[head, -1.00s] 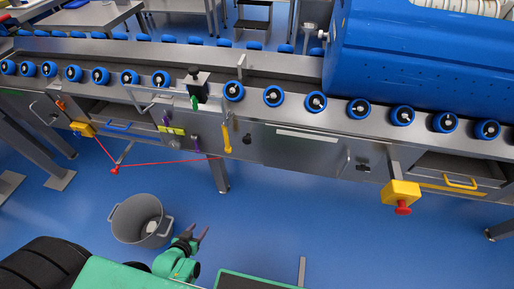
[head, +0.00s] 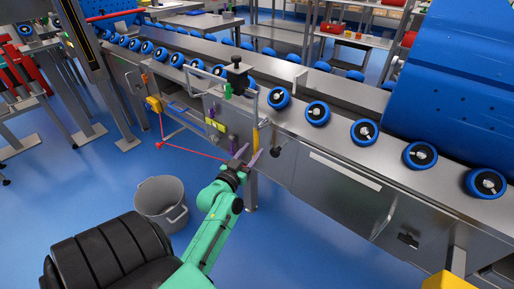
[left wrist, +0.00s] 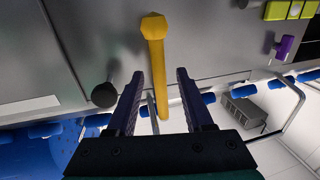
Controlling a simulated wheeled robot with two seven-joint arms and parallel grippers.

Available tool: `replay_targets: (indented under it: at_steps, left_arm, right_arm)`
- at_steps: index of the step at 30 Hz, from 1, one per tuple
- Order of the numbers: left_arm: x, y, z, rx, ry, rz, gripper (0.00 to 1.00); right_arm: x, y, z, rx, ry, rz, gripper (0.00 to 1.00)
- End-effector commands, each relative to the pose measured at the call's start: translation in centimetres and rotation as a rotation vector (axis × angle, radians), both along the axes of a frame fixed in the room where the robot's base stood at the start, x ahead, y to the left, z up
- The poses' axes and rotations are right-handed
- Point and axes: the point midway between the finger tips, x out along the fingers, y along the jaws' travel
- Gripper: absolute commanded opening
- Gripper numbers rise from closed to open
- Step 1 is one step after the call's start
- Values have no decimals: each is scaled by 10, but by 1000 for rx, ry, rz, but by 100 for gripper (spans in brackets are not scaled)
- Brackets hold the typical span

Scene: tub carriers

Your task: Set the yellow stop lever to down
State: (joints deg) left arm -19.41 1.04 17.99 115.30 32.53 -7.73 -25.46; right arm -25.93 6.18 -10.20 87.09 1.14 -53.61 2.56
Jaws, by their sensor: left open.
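The yellow stop lever (head: 256,136) is on the front of the conveyor's steel side, below a grey bar frame. Its thicker end is lowest in the head view. My left gripper (head: 248,156) is open close to the lever's lower end. In the left wrist view, where the rollers show at the bottom, the lever (left wrist: 156,55) runs between the two open fingers of the left gripper (left wrist: 159,74), its knobbed end beyond the tips. The fingers look clear of it on both sides; how deep it sits is unclear. My right gripper is out of view.
A black knob (head: 275,151) sits right of the lever; it also shows in the left wrist view (left wrist: 104,95). A purple lever (left wrist: 285,46) and green-yellow tags (left wrist: 283,10) are on the other side. A red cord (head: 190,150) hangs nearby. A grey bin (head: 160,200) stands on the floor.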

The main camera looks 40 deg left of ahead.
Motion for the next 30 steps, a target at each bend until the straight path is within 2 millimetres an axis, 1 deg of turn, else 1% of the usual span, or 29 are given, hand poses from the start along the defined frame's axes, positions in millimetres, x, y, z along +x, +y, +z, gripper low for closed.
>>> replay_targets:
  at_steps: [1, 3, 6, 14, 15, 17, 18, 30]
  left_arm:
    - [11, 2, 1, -1, -5, 1, 52]
    - [22, 5, 0, -2, -2, 0, 52]
    - [31, 7, 0, -1, -1, 0, 52]
    - [33, 7, 0, 0, 1, -1, 52]
    - [33, 7, 0, 0, 1, -1, 36]
    - [33, 7, 0, 0, 1, -1, 13]
    - [32, 7, 0, 0, 1, -1, 0]
    - [32, 7, 0, -1, 1, -1, 0]
  right_arm:
    - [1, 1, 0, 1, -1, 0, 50]
    - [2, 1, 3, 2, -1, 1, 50]
    - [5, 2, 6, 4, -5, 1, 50]
    - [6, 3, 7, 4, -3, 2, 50]
    - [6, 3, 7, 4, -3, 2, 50]
    - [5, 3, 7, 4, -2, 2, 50]
    - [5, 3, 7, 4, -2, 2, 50]
    - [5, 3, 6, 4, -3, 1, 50]
